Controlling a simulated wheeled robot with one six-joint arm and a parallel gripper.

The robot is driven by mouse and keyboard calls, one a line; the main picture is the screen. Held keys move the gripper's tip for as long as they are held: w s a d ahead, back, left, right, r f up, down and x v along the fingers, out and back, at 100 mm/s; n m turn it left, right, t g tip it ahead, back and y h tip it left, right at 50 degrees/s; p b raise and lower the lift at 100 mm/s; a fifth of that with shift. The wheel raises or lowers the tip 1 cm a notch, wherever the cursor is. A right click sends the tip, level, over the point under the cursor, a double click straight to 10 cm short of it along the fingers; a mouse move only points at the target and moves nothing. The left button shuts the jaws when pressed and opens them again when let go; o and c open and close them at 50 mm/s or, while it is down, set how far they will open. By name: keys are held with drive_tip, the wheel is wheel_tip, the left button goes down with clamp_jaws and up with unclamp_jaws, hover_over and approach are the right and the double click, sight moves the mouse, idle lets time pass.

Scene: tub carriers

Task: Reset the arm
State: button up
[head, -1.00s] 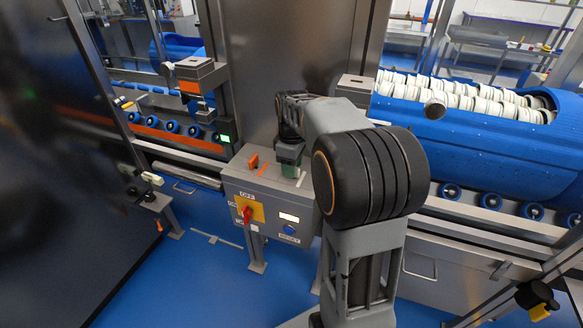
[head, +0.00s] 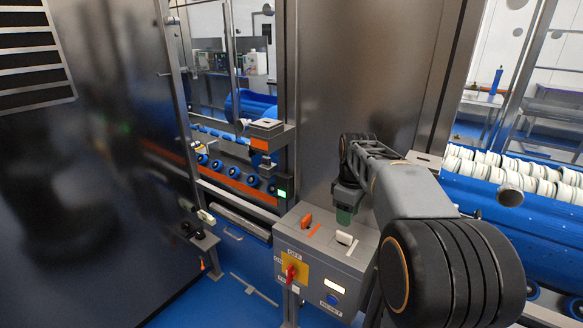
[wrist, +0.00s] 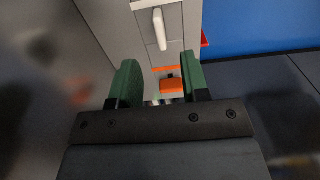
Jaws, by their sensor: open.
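My gripper (head: 345,214) hangs above the top of a grey control box (head: 318,262) in the head view, its green fingers pointing down. In the wrist view its two green fingers (wrist: 160,64) stand apart with nothing held between them. The box top carries an orange lever (head: 306,220) and a white lever (head: 345,238). The fingers are close to the white lever in the head view; whether they touch it is unclear. In the wrist view the white lever (wrist: 160,28) and the orange lever (wrist: 172,86) both show.
The box front has a red rotary switch (head: 291,272) on a yellow plate and a blue button (head: 332,299). A steel panel (head: 360,80) rises behind. A blue tub (head: 510,215) with white discs stands right, rollers (head: 235,172) left. Blue floor lies in front.

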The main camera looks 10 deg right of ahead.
drive_tip(key=shift+w+f+m, duration=0.1)
drive_tip(key=shift+w+m, duration=0.15)
drive_tip(key=shift+m, duration=0.35)
drive_tip(key=shift+s+f+m, duration=0.25)
drive_tip(key=shift+f+m, duration=0.65)
drive_tip(key=shift+f, duration=0.2)
drive_tip(key=s+m, duration=0.1)
drive_tip(key=s+a+m+p, duration=0.1)
drive_tip(key=s+a+f+m+t, duration=0.1)
drive_tip(key=shift+s+a+f, duration=0.1)
drive_tip(key=shift+s+a, duration=0.15)
drive_tip(key=shift+s, duration=0.15)
drive_tip(key=s+a+r+m+t+p, duration=0.2)
drive_tip(key=s+a+p, duration=0.3)
drive_tip(key=s+a, duration=0.3)
drive_tip(key=shift+s+r+t, duration=0.3)
drive_tip(key=shift+s+r, duration=0.2)
drive_tip(key=shift+s, duration=1.6)
